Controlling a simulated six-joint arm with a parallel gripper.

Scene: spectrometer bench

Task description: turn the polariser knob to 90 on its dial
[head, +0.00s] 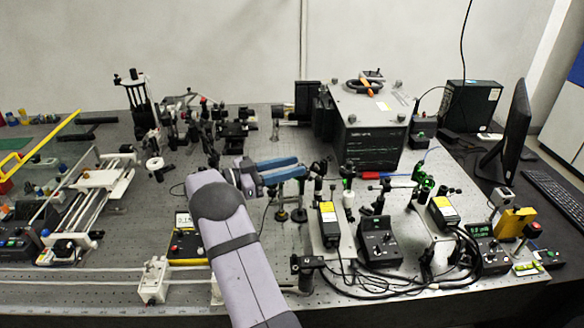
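My gripper (302,166) reaches in from the bottom of the head view, with two blue fingers pointing right over the middle of the optical bench. The fingers lie close side by side, and I cannot tell whether there is a gap between them or anything in it. Dark post-mounted optics (318,170) stand just right of the fingertips in the picture. I cannot tell whether the fingers touch them. I cannot pick out the polariser knob or its dial for sure. They may be among these small mounts or hidden by my gripper, and no dial reading is legible.
A large grey instrument box (368,130) stands behind right of my gripper. Black control boxes (380,243) with loose cables crowd the front right. A white rail stage (103,180) is at left, a monitor (510,125) at far right.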

